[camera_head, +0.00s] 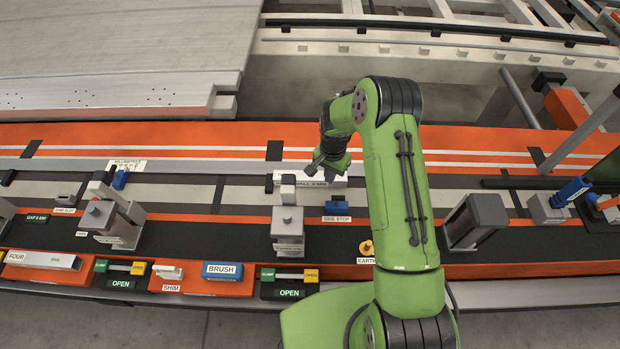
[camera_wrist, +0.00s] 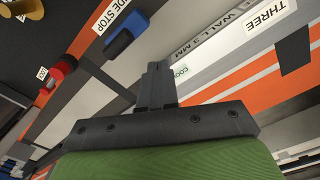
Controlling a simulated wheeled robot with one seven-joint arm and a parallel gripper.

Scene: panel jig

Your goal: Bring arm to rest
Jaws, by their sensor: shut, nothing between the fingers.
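My green arm (camera_head: 400,190) reaches up from the bottom of the head view and bends over the jig bench. My gripper (camera_head: 318,168) hangs at its end above the bench, just right of a grey clamp block (camera_head: 287,222). In the wrist view my gripper (camera_wrist: 156,75) has its dark fingers together with nothing between them. The blue side stop (camera_head: 337,206) lies below and to the right of the gripper in the head view. It also shows in the wrist view (camera_wrist: 125,35), apart from the fingers.
A light panel (camera_head: 120,60) lies at the back left. Grey clamps stand at the left (camera_head: 112,222) and right (camera_head: 474,222). Front holders carry a blue brush (camera_head: 228,271) and a shim (camera_head: 168,272). A yellow earth knob (camera_head: 367,248) sits close beside my arm.

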